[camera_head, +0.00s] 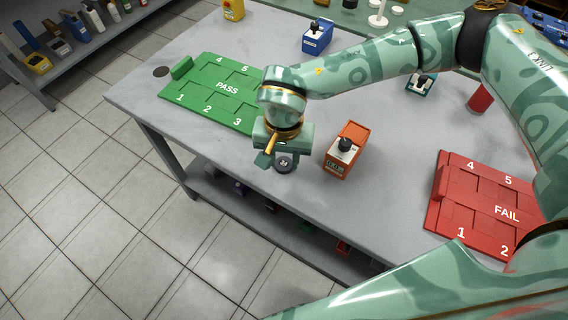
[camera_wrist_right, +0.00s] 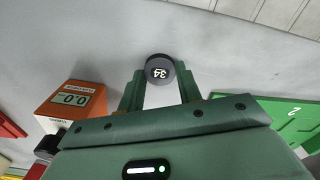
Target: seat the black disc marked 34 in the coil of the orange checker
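The black disc marked 34 (camera_wrist_right: 160,70) shows between the two fingertips of my right gripper (camera_wrist_right: 160,84), its marked face towards the wrist camera. Both fingers look to touch its sides, so the gripper looks shut on it. In the head view the disc (camera_head: 284,161) is at the gripper's (camera_head: 276,158) lower end, near the table's front edge; its height over the table is hard to tell. The orange checker (camera_head: 337,165) stands to the right of the gripper, with a black part on its top. In the wrist view the checker (camera_wrist_right: 72,97) reads 0.0. My left gripper is out of view.
The green PASS tray (camera_head: 199,89) lies to the left and the red FAIL tray (camera_head: 443,215) to the right on the grey table (camera_head: 240,175). A blue checker (camera_head: 317,38) and a teal one (camera_head: 420,84) stand further back, with a red cylinder (camera_head: 479,98).

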